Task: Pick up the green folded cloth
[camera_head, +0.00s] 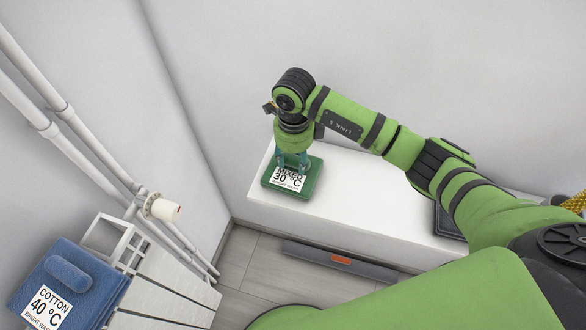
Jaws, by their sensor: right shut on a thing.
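The green folded cloth (309,187) lies at the left end of a white bench (360,195). It carries a white label reading "MIXED 30 °C". My right gripper (291,169) points down over the cloth from above. Its fingers are shut on the cloth near the label's upper edge. I cannot tell whether the cloth is clear of the bench top. My left gripper is not in view.
A blue folded cloth (85,272) with a "COTTON 40 °C" label lies at the lower left. White pipes with a valve (163,208) run along the left wall. A grey bar (340,262) lies before the bench. A dark object (447,222) is at the bench's right.

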